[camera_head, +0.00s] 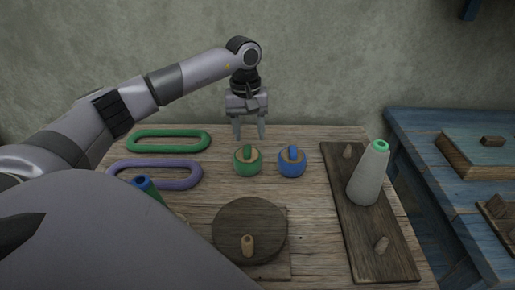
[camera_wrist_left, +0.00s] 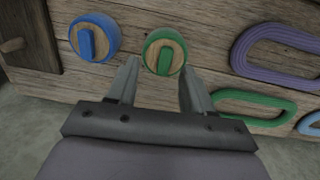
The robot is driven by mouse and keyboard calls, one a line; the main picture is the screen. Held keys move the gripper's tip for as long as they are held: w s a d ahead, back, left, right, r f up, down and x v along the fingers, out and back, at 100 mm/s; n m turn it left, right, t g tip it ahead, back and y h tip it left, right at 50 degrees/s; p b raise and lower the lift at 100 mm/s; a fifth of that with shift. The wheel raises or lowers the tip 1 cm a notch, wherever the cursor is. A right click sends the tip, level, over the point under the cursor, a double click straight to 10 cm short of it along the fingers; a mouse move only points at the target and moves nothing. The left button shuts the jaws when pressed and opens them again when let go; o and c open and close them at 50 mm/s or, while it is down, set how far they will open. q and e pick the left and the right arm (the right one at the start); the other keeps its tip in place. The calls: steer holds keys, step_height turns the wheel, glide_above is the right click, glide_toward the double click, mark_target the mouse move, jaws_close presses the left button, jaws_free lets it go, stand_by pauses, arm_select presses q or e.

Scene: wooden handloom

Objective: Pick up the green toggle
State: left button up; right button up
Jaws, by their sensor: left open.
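The green toggle (camera_head: 248,160) is a round green piece with a wooden face and a raised green bar. It sits on the wooden table, left of a matching blue toggle (camera_head: 292,161). In the left wrist view the green toggle (camera_wrist_left: 164,52) lies just beyond and between the fingertips, and the blue toggle (camera_wrist_left: 95,38) is to its left. My left gripper (camera_head: 249,134) is open and empty, pointing down at the table's far edge, behind the green toggle and apart from it. The wrist view also shows its two spread fingers (camera_wrist_left: 159,76). My right gripper is not in view.
A green loop (camera_head: 168,150) and a purple loop (camera_head: 196,176) lie at the left. A round dark wooden disc (camera_head: 250,222) with a peg is in front. A cone spool (camera_head: 368,178) stands on a dark board (camera_head: 340,215) at the right. A blue table (camera_head: 425,140) is beyond.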

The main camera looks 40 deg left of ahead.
mark_target(247, 150)
arm_select(q)
steer(key=shift+w+a+r, duration=0.15)
steer(key=shift+a+r, duration=0.1)
steer(key=shift+a, duration=0.45)
steer(key=shift+w+a+f+y, duration=0.1)
steer(key=shift+a+y, duration=0.1)
steer(key=shift+y, duration=0.1)
step_height(247, 150, down, 7)
steer(key=shift+d+r, duration=0.15)
jaws_close()
